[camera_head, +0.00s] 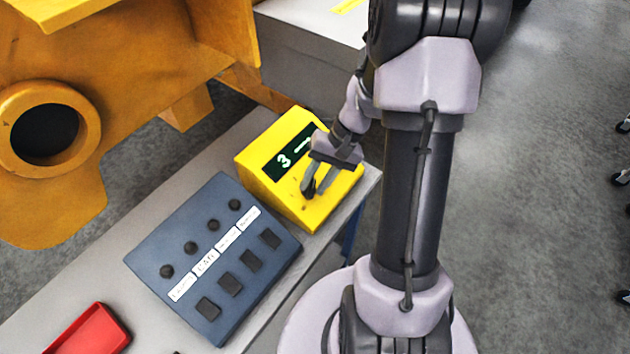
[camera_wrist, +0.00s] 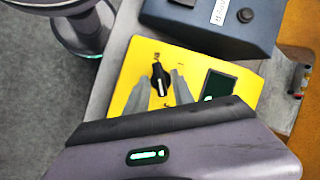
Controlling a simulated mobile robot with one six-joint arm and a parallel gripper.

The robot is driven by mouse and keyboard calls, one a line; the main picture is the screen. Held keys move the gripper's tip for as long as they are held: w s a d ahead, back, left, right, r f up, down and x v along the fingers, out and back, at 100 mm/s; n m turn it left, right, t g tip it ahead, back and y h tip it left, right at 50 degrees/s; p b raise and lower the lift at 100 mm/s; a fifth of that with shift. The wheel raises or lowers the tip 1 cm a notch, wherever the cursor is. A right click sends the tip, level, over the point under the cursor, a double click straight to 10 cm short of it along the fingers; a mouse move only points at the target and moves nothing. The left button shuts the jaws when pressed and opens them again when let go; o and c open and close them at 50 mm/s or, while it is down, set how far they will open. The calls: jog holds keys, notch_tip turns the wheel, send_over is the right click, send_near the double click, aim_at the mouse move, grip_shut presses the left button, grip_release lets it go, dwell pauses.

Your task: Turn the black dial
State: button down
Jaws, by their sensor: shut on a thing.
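The black dial (camera_wrist: 160,80) sits on the sloped face of a yellow box (camera_head: 327,208). In the wrist view the dial shows a white pointer line, with small marks on the yellow face around it. My gripper (camera_head: 311,192) is over the yellow face in the head view, its fingers hiding most of the dial. In the wrist view my gripper (camera_wrist: 158,92) has its two grey fingers on either side of the dial, shut on it. A dark display (camera_head: 290,155) on the box reads "3" in the head view; in the wrist view the display (camera_wrist: 217,86) is partly hidden.
A blue panel (camera_head: 150,256) with several round knobs, white labels and square black buttons lies left of the yellow box on the grey bench (camera_head: 100,262). A red tray (camera_head: 92,333) is at lower left. Large yellow castings (camera_head: 150,75) stand behind the bench.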

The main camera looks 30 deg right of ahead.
jog(key=c, duration=1.4)
grip_release()
jog(key=shift+c, duration=0.2)
jog(key=w+p+v, duration=0.1)
jog(key=p+v, duration=0.4)
jog(key=v, duration=1.2)
jog(key=shift+s+r, duration=0.2)
jog(key=shift+s, duration=0.3)
jog(key=s+a+r+n+t+h+b, duration=0.1)
jog(key=a+h+b, duration=0.2)
jog(key=a+b, duration=0.55)
jog(key=s+a+f+t+b, duration=0.1)
jog(key=s+a+t+b, duration=0.1)
jog(key=s+a, duration=0.2)
jog(key=s+a+f+n+t+b, duration=0.1)
jog(key=s+a, duration=0.4)
jog(key=a, duration=0.6)
jog(key=shift+s+t+h+b, duration=0.15)
jog(key=shift+t+h+b, duration=0.15)
jog(key=shift+t+b, duration=0.25)
